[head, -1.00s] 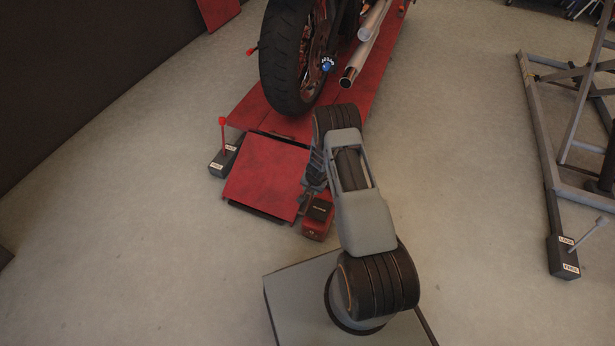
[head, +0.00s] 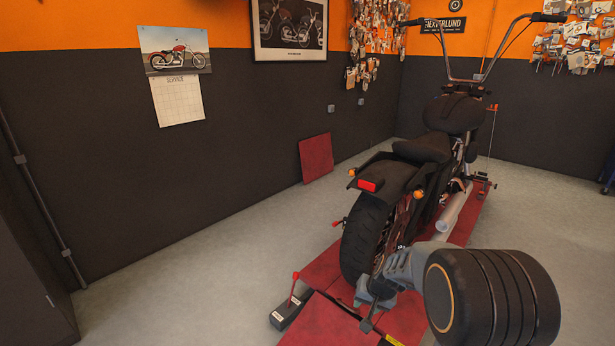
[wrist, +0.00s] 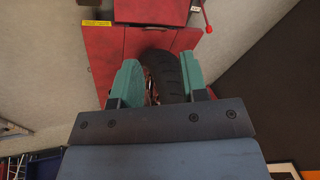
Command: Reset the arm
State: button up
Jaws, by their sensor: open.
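My gripper (wrist: 159,70) shows in the wrist view with its two teal fingers spread wide. It is open, with nothing held between the fingers. The motorcycle's rear tyre (wrist: 168,76) lies beyond the gap between them. In the head view my arm reaches in from the lower right, with a large dark joint close to the camera. The arm's far end is beside the lower part of the rear tyre (head: 366,240); I cannot tell whether it touches. The fingers are not clear in that view.
The motorcycle (head: 425,150) stands on a red lift (head: 462,226). A black lock box (head: 290,312) with a red lever sits left of the lift's near end. A red panel (head: 316,158) leans on the dark wall. The floor (head: 190,270) to the left is clear.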

jog(key=s+r+n+h+p, duration=0.1)
jog(key=s+r+p, duration=0.6)
jog(key=r, duration=0.8)
jog(key=s+r+n+h+p, duration=0.1)
jog(key=s+r+p, duration=0.5)
jog(key=s+r, duration=0.6)
jog(key=shift+s+r+n+p, duration=0.4)
jog(key=shift+r+n, duration=0.3)
jog(key=shift+r, duration=0.8)
